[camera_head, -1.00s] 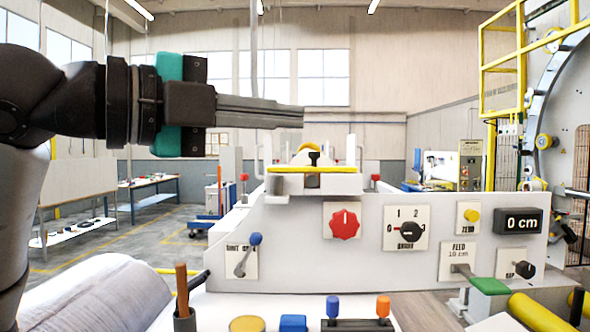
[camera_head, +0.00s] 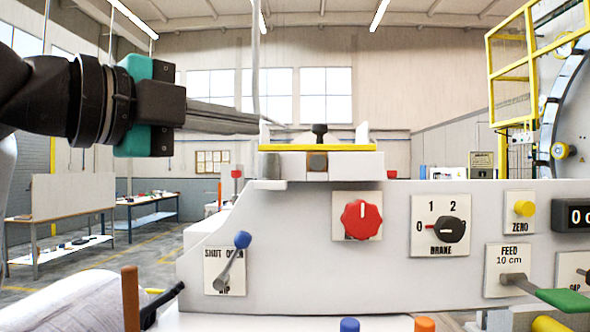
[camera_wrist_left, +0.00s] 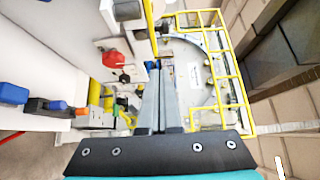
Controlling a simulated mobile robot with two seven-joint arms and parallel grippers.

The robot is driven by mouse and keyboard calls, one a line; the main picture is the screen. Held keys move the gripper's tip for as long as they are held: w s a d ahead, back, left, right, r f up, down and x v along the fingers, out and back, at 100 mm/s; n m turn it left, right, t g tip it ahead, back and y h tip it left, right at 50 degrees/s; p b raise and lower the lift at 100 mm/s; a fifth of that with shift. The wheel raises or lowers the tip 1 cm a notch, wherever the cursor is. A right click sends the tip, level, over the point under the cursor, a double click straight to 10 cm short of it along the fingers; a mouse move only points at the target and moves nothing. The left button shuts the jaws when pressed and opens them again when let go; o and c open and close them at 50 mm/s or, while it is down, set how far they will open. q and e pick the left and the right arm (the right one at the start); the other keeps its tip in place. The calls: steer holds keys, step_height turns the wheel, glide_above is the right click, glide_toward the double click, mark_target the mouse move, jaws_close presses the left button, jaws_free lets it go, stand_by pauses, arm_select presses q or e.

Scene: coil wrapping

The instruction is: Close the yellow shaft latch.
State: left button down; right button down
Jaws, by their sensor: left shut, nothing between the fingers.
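The yellow latch bar (camera_head: 290,148) lies flat across the top of the white machine block, with a dark knob (camera_head: 320,130) standing upright at its middle. The bar also shows near the top of the left wrist view (camera_wrist_left: 152,28), running along the picture's height. My left gripper (camera_head: 258,122) is shut and empty. Its fingers point right, and their tips appear just above and left of the bar's left end; I cannot tell the depth gap. The shut fingers also show in the left wrist view (camera_wrist_left: 158,68). My right gripper is not in view.
White uprights (camera_head: 265,135) flank the bar. The machine panel (camera_head: 300,245) below carries a red knob (camera_head: 361,220), a brake selector (camera_head: 451,229) and a blue-tipped lever (camera_head: 242,240). A yellow guard frame (camera_head: 492,75) stands at the right. Open air lies above the bar.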

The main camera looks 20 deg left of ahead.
arm_select(q)
steer(key=f, duration=0.1)
steer(key=p, duration=0.4)
glide_toward(316, 144)
steer(key=d, duration=0.4)
steer(key=w+a, duration=0.1)
steer(key=w, duration=0.1)
steer(key=w+a+p, duration=0.1)
steer(key=shift+w, duration=0.5)
steer(key=shift+a, duration=0.1)
